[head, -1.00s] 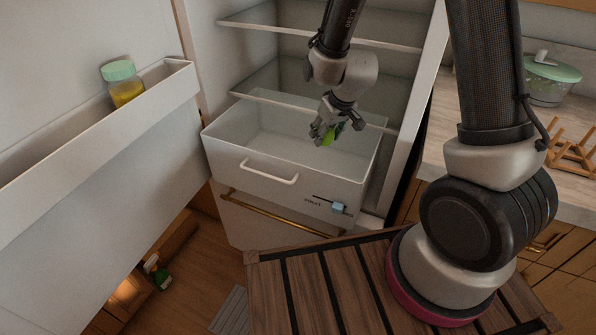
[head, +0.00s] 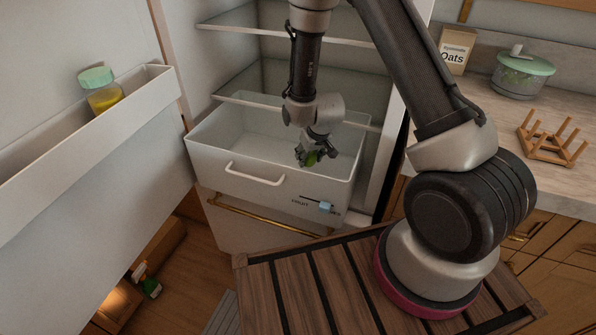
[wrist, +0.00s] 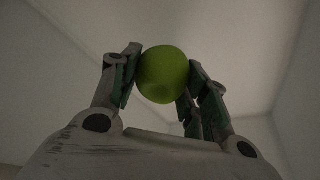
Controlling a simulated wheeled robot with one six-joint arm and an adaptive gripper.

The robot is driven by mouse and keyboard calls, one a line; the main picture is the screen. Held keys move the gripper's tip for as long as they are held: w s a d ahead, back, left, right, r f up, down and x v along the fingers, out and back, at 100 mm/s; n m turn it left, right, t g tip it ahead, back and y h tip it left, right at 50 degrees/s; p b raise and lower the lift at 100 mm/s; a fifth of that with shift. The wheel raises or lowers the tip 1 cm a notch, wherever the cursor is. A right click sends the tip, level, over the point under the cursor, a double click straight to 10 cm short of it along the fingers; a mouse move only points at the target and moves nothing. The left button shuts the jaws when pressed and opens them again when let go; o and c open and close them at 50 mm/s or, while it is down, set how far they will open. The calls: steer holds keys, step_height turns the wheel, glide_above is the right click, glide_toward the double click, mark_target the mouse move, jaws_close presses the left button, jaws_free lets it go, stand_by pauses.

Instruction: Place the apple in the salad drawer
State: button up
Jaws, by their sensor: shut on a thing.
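The green apple (wrist: 163,74) is held between the two fingers of my gripper (wrist: 160,84) in the wrist view. In the head view the apple (head: 311,158) shows small under my gripper (head: 308,156). My gripper points down into the salad drawer (head: 270,185), a white open-topped bin pulled out of the fridge. The apple appears within the drawer's opening, toward its right side. White drawer walls surround it in the wrist view. I cannot tell whether it touches the drawer floor.
Glass shelves (head: 285,32) sit above and behind the drawer. The open fridge door with its bin (head: 60,140) and a green-lidded jar (head: 102,90) is at left. A counter with an oats box (head: 457,50), a lidded bowl (head: 521,74) and a wooden rack (head: 551,143) is at right.

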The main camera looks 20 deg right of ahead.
mark_target(312, 161)
step_height(312, 161, down, 7)
steer(key=shift+r, duration=0.1)
stand_by(0.4)
steer(key=o, duration=1.1)
steer(key=shift+r, duration=0.2)
steer(key=v, duration=1.1)
steer(key=shift+s+r, duration=0.2)
steer(key=shift+r, duration=0.1)
